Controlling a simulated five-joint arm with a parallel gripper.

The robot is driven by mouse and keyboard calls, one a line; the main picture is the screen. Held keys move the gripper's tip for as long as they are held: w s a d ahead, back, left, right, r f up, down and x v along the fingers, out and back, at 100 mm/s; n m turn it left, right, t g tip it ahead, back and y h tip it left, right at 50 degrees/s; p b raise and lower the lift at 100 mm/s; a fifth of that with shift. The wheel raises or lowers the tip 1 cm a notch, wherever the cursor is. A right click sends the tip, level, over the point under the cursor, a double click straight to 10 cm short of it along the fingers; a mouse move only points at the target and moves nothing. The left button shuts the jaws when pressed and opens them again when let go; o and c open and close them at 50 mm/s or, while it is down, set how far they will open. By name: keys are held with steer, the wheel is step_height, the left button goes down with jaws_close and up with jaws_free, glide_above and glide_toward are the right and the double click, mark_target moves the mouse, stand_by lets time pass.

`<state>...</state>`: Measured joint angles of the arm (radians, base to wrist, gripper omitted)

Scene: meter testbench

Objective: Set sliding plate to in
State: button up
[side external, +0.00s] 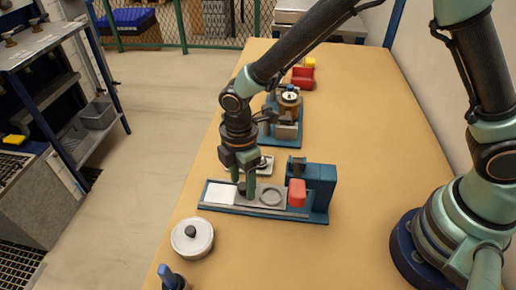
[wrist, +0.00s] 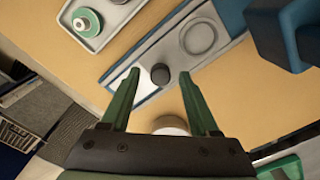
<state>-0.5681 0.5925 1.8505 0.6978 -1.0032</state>
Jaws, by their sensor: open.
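The sliding-plate fixture has a blue base (side external: 318,218) with a long grey plate (side external: 258,206) on it. A round ring mark (side external: 271,197) lies toward its right part and a white square (side external: 219,194) at its left end. A short black knob (wrist: 160,75) stands on the plate between the white area and the ring. My gripper (side external: 243,190) points down over the plate at the knob. In the wrist view its two green fingers are apart, with the knob between their tips; contact with the knob is not visible.
A blue block (side external: 320,182) and a red block (side external: 297,193) stand at the fixture's right end. A round lidded pot (side external: 192,238) sits in front on the left. A small tray (wrist: 98,20) and another blue-based station (side external: 289,122) are behind.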

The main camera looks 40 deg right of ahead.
step_height(320, 180, up, 12)
stand_by(0.5)
step_height(320, 180, down, 12)
steer(key=m, duration=0.7)
steer(key=shift+d+f, duration=0.1)
stand_by(0.5)
jaws_close()
